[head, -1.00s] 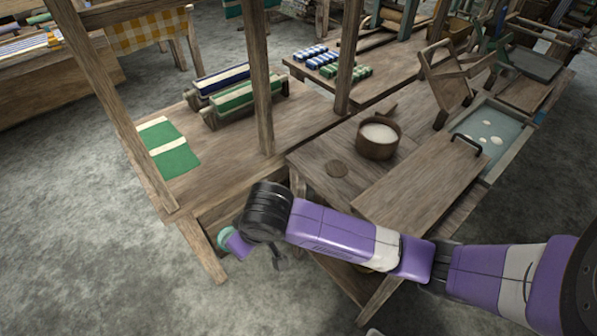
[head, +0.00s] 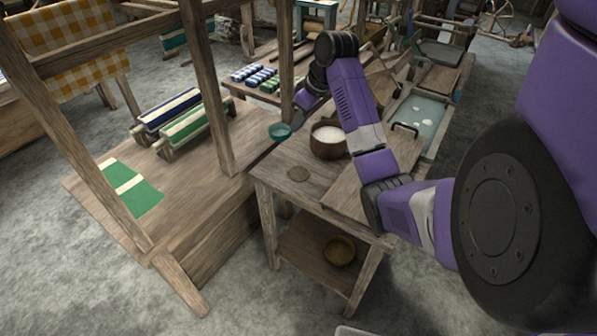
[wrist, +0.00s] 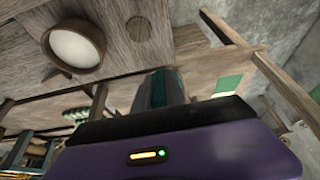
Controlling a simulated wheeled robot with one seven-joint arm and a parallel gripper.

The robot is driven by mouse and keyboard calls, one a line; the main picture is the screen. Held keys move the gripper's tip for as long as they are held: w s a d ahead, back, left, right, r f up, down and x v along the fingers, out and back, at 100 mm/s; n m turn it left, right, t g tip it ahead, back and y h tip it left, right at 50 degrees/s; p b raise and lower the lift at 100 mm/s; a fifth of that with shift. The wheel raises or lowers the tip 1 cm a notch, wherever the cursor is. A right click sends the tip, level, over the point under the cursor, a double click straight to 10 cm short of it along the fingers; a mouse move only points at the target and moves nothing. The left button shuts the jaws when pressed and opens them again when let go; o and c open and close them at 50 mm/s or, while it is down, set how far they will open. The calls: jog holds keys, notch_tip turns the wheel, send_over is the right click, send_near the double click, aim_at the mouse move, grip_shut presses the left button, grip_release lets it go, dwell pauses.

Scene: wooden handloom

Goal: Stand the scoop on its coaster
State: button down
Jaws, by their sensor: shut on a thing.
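The teal scoop (head: 280,131) is held in the air by my gripper (head: 297,118), which is shut on it. In the head view it shows to the left of the bowl and above and left of the coaster. The coaster, a small round brown disc (head: 299,174), lies bare on the side table; it also shows in the wrist view (wrist: 139,29). In the wrist view a grey and teal shape (wrist: 172,88), partly hidden by my purple wrist, seems to be the scoop and a finger. The exact grip is hard to make out.
A wooden bowl of white stuff (head: 327,150) stands close to the coaster; it also shows in the wrist view (wrist: 75,48). A loom post (head: 207,90) rises at the left. A wooden board with a black handle (head: 406,128) lies to the right. A brass bowl (head: 340,250) sits on the lower shelf.

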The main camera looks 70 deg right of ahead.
jog(key=s+d+r, duration=0.2)
jog(key=s+d, duration=0.1)
jog(key=s, duration=0.2)
jog(key=shift+d+f+b, duration=0.15)
jog(key=shift+f+b, duration=0.85)
jog(key=shift+f, duration=9.15)
jog(key=shift+f, duration=0.1)
jog(key=c, duration=1.4)
grip_release()
jog(key=shift+o, duration=0.2)
jog(key=b+v, duration=0.1)
jog(key=v, duration=1.1)
